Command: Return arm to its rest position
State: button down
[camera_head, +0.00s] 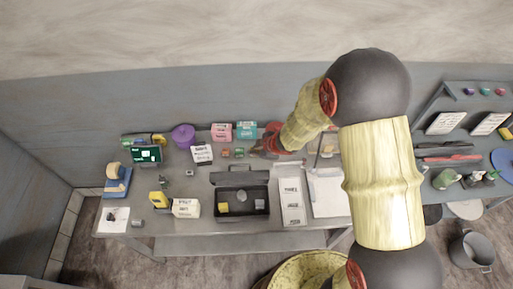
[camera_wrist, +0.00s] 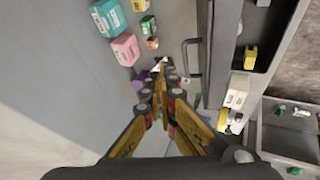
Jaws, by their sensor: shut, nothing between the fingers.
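My arm (camera_head: 382,185) reaches from the lower right up over the workbench (camera_head: 150,225) and bends down to the left. My gripper (camera_head: 258,151) is above the rear of the bench, behind the dark open case (camera_head: 256,199). In the wrist view my gripper (camera_wrist: 160,72) has its yellow fingers converging, shut and empty. Bench items show beyond and beside the fingers. The exact gap between the gripper and the bench top is hard to tell.
Pink (camera_head: 221,131) and teal (camera_head: 246,130) boxes stand behind the gripper, with a purple container (camera_head: 183,136) to the left. A tool shelf (camera_head: 455,148) stands right of my arm; a grey bucket (camera_head: 472,251) is on the floor.

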jog(key=shift+r, duration=0.15)
jog(key=s+d+r+m+g+h+b, duration=0.1)
jog(key=s+d+m+h+b, duration=0.3)
jog(key=d, duration=0.4)
jog(key=s+d+m+g+h+b, duration=0.1)
jog(key=s+d+m+g+h, duration=0.1)
jog(key=s+d+m, duration=0.4)
jog(key=s+f+m+t+y+b, duration=0.1)
jog(key=s+m+b, duration=0.5)
jog(key=s+b, duration=1.2)
jog(key=f+t+b, duration=0.1)
jog(key=t+b, duration=0.1)
jog(key=b, duration=0.8)
jog(key=shift+s+y+b, duration=0.2)
jog(key=shift+y+b, duration=0.2)
